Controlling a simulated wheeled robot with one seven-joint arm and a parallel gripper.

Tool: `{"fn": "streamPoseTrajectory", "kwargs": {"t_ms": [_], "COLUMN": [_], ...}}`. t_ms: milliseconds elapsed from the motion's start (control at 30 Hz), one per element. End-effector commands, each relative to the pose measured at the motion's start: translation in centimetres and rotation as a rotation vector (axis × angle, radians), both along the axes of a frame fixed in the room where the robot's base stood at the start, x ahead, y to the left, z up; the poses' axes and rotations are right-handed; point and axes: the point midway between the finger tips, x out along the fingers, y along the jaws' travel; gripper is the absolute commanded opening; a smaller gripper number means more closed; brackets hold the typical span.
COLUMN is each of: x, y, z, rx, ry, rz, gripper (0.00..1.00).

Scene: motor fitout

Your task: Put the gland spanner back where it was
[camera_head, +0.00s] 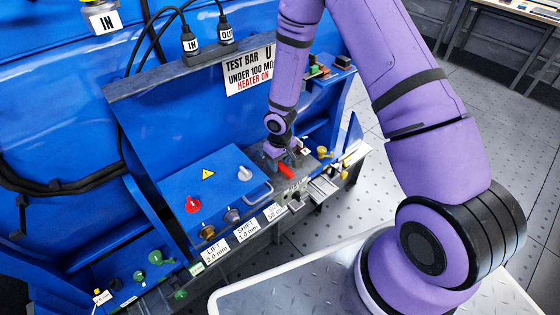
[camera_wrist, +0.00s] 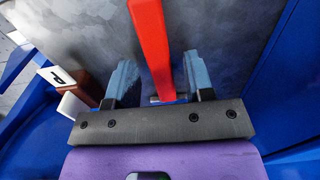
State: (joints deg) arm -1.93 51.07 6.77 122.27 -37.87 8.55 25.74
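A long red bar-like handle (camera_wrist: 152,45) runs down the wrist view between my two fingers. It also shows in the head view (camera_head: 286,170), just below my gripper (camera_head: 279,152). I take it for the gland spanner, but its shape is not fully visible. My gripper (camera_wrist: 162,85) is open, with a finger on each side of the red handle and a gap on both sides. A small metal pin-like end (camera_wrist: 165,99) shows at the handle's near end. A grey metal surface (camera_wrist: 225,30) lies behind it.
A blue panel box (camera_head: 215,180) with a red knob (camera_head: 192,204) and a metal handle stands left of my gripper. A sign (camera_head: 249,72) hangs behind. Brass fittings (camera_head: 322,152) sit to the right. Blue walls (camera_wrist: 290,75) flank the grey surface.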

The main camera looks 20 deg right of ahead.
Motion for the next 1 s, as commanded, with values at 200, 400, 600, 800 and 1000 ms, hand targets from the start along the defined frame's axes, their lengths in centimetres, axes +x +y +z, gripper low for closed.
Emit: {"fn": "streamPoseTrajectory", "kwargs": {"t_ms": [200,400,600,800,1000], "x": [0.0,0.1,0.1,0.0,0.0], "y": [0.0,-0.1,0.0,-0.1,0.0], "z": [0.5,3.2,7.1,10.2,11.8], "rx": [0.0,0.0,0.001,0.0,0.0], "ry": [-0.001,-0.003,-0.004,-0.002,0.0], "rz": [-0.001,-0.002,-0.002,-0.002,-0.001], "gripper": [0.48,0.48,0.48,0.48,0.48]}}
